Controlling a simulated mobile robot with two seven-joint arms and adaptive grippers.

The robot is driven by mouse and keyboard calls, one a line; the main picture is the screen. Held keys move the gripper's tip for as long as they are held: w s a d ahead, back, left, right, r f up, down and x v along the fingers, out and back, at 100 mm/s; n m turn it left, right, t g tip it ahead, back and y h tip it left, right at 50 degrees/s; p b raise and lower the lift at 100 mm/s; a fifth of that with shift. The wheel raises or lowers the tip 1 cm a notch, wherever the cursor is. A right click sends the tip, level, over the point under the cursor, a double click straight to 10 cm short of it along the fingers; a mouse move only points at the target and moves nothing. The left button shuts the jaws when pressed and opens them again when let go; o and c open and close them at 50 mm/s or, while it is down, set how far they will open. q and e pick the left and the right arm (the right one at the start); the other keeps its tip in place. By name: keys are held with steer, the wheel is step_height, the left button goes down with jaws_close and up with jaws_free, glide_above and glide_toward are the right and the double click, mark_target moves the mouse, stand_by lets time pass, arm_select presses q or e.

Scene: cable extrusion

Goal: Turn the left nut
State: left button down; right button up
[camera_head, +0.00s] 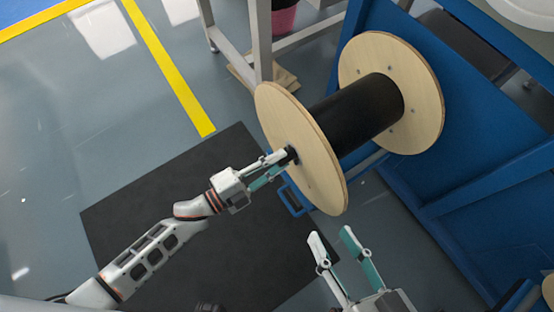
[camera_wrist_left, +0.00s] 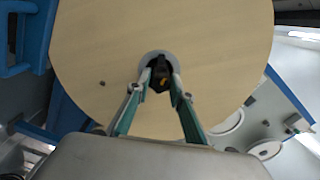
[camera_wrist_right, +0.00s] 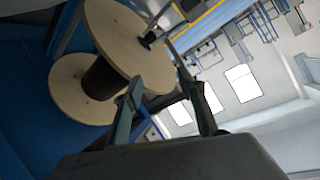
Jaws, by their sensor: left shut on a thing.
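A large wooden spool with a black wound core (camera_head: 357,112) stands at the right of centre in the head view. The left nut (camera_head: 292,154) is a small dark part at the centre of the spool's near-left disc (camera_head: 312,172). My left gripper (camera_head: 284,156) reaches it from the left and is shut on it. In the left wrist view, the fingertips close around the dark nut (camera_wrist_left: 160,73) in front of a grey ring. My right gripper (camera_head: 330,236) is open and empty below the spool, with its fingers apart. It also shows open in the right wrist view (camera_wrist_right: 152,62).
A blue frame (camera_head: 460,170) stands right of the spool. A grey metal stand (camera_head: 262,45) is behind it. A black mat (camera_head: 150,205) lies on the grey floor under my left arm. Open floor lies to the left, with a yellow line (camera_head: 170,70).

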arm_select(q)
steer(key=m+b, duration=0.2)
steer(key=m, duration=0.4)
steer(key=shift+f, duration=0.1)
steer(key=shift+m, duration=0.5)
arm_select(e)
steer(key=a+m, duration=0.2)
steer(key=shift+s+a+f+m+t, duration=0.1)
steer(key=shift+s+a+m+t, duration=0.05)
steer(key=shift+s+m+t, duration=0.2)
steer(key=shift+w, duration=0.15)
arm_select(q)
steer(key=c, duration=1.8)
jaws_free()
